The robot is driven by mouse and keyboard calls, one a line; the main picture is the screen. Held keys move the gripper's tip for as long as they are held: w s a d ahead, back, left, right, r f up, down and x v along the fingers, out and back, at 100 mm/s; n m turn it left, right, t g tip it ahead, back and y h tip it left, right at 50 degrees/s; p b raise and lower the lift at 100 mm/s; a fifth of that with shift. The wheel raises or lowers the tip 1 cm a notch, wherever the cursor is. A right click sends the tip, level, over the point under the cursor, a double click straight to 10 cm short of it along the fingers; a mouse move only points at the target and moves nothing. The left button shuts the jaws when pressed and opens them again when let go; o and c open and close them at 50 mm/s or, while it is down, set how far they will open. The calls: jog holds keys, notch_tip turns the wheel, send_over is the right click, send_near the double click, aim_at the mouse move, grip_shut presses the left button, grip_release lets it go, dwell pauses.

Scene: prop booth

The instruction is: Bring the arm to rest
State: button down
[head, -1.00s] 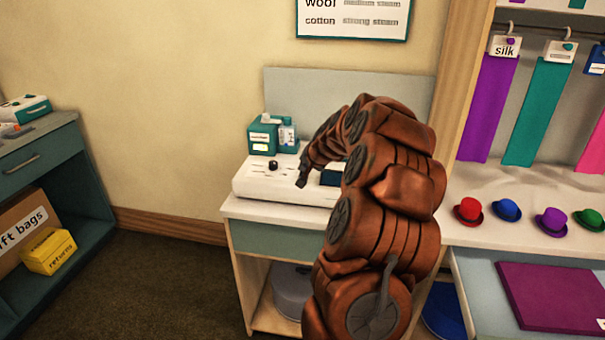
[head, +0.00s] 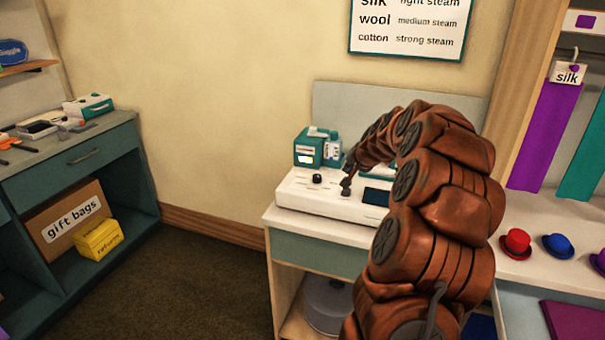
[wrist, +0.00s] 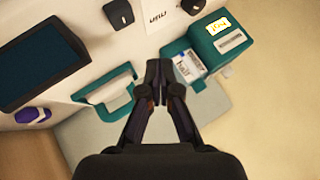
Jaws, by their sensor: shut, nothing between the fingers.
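My arm, in copper-brown segments, rises at the right of the middle in the head view and curves over to the left. My gripper (head: 347,186) points down just above the white console (head: 300,197) on the light counter. In the wrist view my gripper (wrist: 158,68) has its two fingertips together with nothing between them. I cannot tell from the views whether the tips touch the console.
The console has a black knob (head: 317,178) and a dark screen (head: 376,197). Small hats, including a red one (head: 516,243), sit on the right shelf. Open floor (head: 205,285) lies left.

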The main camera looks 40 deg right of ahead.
jog(key=s+a+r+n+g+y+p, duration=0.1)
jog(key=a+n, duration=0.1)
jog(key=a, duration=0.7)
jog(key=s+a+r+n+g+y, duration=0.1)
jog(key=a+n+y, duration=0.1)
jog(key=a, duration=0.6)
jog(key=s+a+r+n+y+p, duration=0.1)
jog(key=s+a+n, duration=0.1)
jog(key=a, duration=0.7)
jog(key=s+a+n+g+y+p, duration=0.1)
jog(key=s+a+n+g+p, duration=0.15)
jog(key=s+a, duration=0.9)
jog(key=s+a+n+g+h, duration=0.1)
jog(key=s+a+n+g, duration=0.1)
jog(key=s, duration=0.9)
jog(key=s+a+f+n+g+p, duration=0.1)
jog(key=s+a+g, duration=0.3)
jog(key=s, duration=0.7)
jog(key=shift+s+a+n+h, duration=0.2)
jog(key=shift+s+n+h, duration=0.2)
jog(key=shift+n, duration=0.35)
jog(key=shift+d+f, duration=0.1)
